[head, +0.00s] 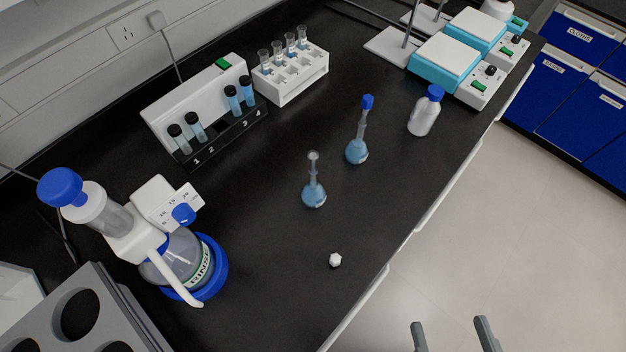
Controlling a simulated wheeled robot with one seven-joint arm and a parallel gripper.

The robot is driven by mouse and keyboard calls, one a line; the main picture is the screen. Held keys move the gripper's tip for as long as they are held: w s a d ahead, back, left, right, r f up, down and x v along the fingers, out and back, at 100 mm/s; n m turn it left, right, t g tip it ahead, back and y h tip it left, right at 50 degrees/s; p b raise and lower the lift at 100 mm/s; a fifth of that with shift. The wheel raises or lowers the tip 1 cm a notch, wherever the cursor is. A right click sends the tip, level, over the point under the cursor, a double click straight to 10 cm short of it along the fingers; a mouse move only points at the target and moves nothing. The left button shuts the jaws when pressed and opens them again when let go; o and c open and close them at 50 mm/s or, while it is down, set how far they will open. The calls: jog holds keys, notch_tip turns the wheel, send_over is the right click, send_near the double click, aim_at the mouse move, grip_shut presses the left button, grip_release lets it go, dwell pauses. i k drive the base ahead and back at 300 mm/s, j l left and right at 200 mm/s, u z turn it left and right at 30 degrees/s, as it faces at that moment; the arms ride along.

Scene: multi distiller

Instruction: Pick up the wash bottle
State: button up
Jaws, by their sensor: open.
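Two bottles could match the name wash bottle, and I cannot tell for sure which is meant. One is a small translucent white bottle (423,118) with a blue cap, upright near the bench's right edge. The other is a large clear bottle labelled RINSE (180,258) at lower left, with a blue base and a white and blue dispenser head. My gripper (452,330) shows only as two grey fingertips at the bottom edge. They are apart with nothing between them, over the floor side of the bench and away from both bottles.
Two flasks of blue liquid (314,193) (357,151) stand mid-bench. A small white piece (335,260) lies near the front edge. Behind are a tube holder (190,105) and a white rack (300,85). A grey holed rack (105,305) is lower left.

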aim_at(425, 112)
jog(key=i+l+u, duration=0.15)
jog(key=u, duration=0.3)
jog(key=i+l+u, duration=0.1)
jog(key=u, duration=0.35)
jog(key=l+u, duration=0.45)
jog(key=i+j, duration=0.05)
jog(key=j, duration=0.05)
